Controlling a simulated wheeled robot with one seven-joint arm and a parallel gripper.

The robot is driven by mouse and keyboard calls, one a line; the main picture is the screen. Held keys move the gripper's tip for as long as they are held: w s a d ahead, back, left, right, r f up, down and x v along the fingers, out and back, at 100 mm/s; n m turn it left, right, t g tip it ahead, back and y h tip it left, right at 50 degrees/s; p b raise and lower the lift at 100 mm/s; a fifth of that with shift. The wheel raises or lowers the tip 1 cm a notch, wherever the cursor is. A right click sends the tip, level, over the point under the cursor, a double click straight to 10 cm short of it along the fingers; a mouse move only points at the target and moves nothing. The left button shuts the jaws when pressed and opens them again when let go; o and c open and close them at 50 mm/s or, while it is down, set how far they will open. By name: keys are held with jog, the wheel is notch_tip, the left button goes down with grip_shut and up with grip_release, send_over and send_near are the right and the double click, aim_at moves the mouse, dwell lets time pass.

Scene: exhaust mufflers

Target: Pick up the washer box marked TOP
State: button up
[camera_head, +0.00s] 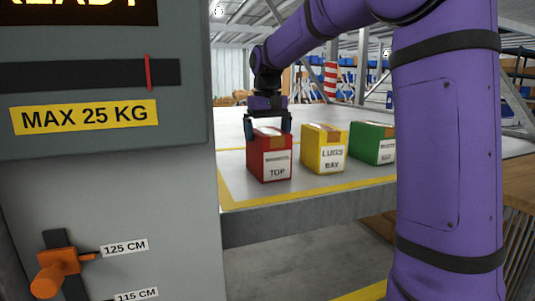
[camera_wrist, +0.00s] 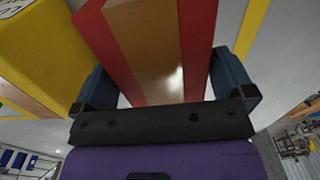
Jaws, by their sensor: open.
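The red washer box (camera_head: 270,158) stands upright on the grey platform, its white label reading TOP. My gripper (camera_head: 268,125) is directly above it, pointing down, with a finger at each side of the box's upper part. In the wrist view the red box top (camera_wrist: 188,35) with its brown tape strip lies between the two dark fingers of my gripper (camera_wrist: 165,85). The jaws are open. A bright gap shows between the left finger and the box; contact at the right finger cannot be told.
A yellow box (camera_head: 325,148) labelled LUGS BAY stands just right of the red box. A green box (camera_head: 372,143) stands further right. The platform (camera_head: 240,188) has a yellow edge line. A grey cabinet (camera_head: 100,195) marked MAX 25 KG fills the left.

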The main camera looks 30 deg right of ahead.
jog(key=shift+f, duration=0.15)
jog(key=c, duration=1.3)
